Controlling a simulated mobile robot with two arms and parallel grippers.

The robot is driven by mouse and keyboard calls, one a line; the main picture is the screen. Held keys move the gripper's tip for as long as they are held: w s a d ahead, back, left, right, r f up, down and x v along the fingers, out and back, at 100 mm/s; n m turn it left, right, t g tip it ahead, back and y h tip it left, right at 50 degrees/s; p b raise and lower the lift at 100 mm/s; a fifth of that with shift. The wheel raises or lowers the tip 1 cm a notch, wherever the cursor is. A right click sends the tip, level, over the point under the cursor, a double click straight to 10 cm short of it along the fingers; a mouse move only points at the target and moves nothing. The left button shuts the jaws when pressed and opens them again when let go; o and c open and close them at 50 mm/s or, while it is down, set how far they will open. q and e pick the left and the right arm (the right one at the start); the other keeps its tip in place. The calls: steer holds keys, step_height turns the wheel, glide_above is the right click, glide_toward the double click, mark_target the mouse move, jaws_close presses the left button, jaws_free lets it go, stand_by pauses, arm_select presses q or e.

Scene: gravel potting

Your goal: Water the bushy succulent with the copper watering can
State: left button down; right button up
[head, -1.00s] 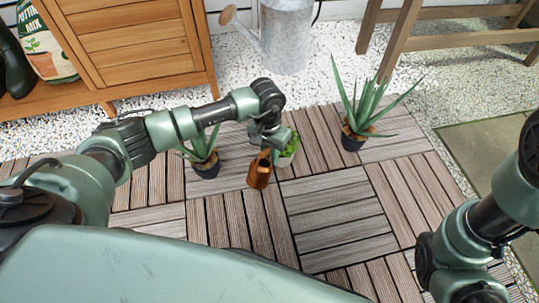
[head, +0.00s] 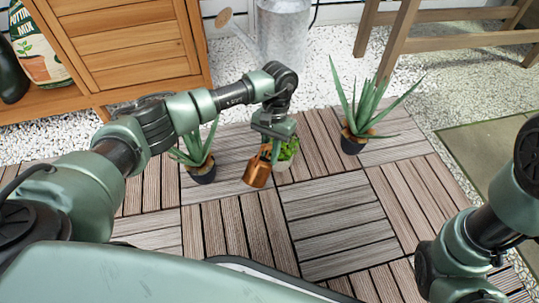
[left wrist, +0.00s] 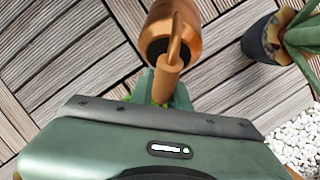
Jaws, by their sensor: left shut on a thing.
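The copper watering can (head: 257,174) hangs in my left gripper (head: 269,146), tilted, above the wooden deck tiles. In the left wrist view the can (left wrist: 200,30) shows its dark opening and its handle (left wrist: 170,75), with the fingers of my left gripper (left wrist: 163,92) shut on the handle. The bushy succulent (head: 289,148), bright green in a small pale pot, stands just right of the can, partly hidden behind my gripper. A bit of green shows at the gripper's edge in the left wrist view. The can's spout is not clearly visible. My right gripper is out of view.
A spiky plant in a dark pot (head: 202,172) stands close left of the can. A taller one (head: 355,142) stands to the right. Behind are a galvanised watering can (head: 285,30), a wooden cabinet (head: 140,45) and a wooden bench (head: 440,42). The front deck tiles are clear.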

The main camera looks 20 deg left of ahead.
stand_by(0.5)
arm_select(q)
steer(key=shift+s+a+t+p, duration=0.1)
steer(key=shift+s+t+p, duration=0.05)
steer(key=shift+t+p, duration=0.35)
steer(key=shift+s+f+t+p, duration=0.15)
steer(key=shift+t+p, duration=0.15)
steer(key=shift+s+f+t, duration=0.1)
steer(key=shift+f+t, duration=0.05)
steer(key=shift+t, duration=0.35)
steer(key=shift+s+f+t+h, duration=0.1)
steer(key=shift+f+t+h, duration=0.2)
steer(key=shift+t, duration=0.1)
steer(key=shift+s+f+t+b, duration=0.25)
steer(key=shift+f+t+b, duration=0.35)
steer(key=shift+t, duration=0.4)
steer(key=shift+s+a+f+t+h+b, duration=0.1)
steer(key=shift+f+t+h+b, duration=0.3)
steer(key=shift+t+b, duration=0.65)
steer(key=shift+r, duration=0.35)
